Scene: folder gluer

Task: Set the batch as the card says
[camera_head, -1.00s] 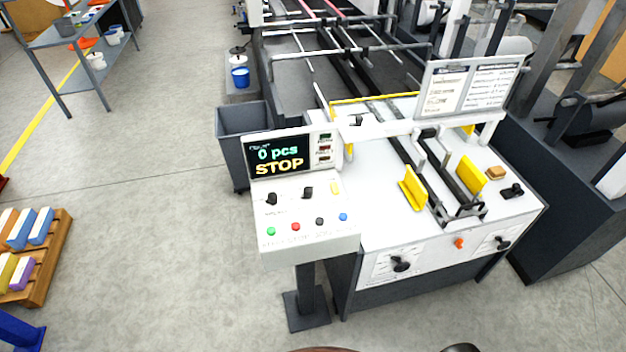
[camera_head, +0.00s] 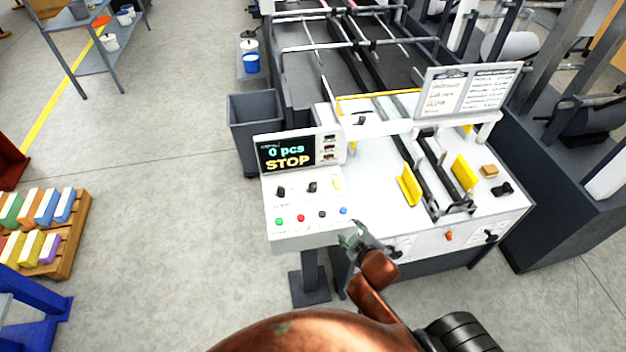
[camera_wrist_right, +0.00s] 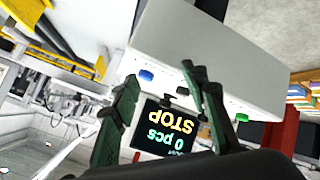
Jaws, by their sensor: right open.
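The control panel (camera_head: 305,215) stands on a post, with black knobs, a pale yellow switch and green, red, black and blue buttons. Its screen (camera_head: 287,153) reads 0 pcs and STOP. The card (camera_head: 466,90) stands above the machine's feed table; its small print is unreadable. Two yellow guides (camera_head: 410,185) flank the dark rails on the table. My right gripper (camera_head: 352,236) is by the panel's lower right corner, near the blue button. In the right wrist view the gripper (camera_wrist_right: 160,82) is open and empty, its fingers before the panel (camera_wrist_right: 205,60). My left gripper is out of view.
The feeder's front face has black knobs (camera_head: 491,236) and an orange button (camera_head: 449,236). A wooden block (camera_head: 489,171) lies on the table. A grey bin (camera_head: 254,125) stands behind the panel. A pallet of coloured cartons (camera_head: 70,240) is at left; the floor between is clear.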

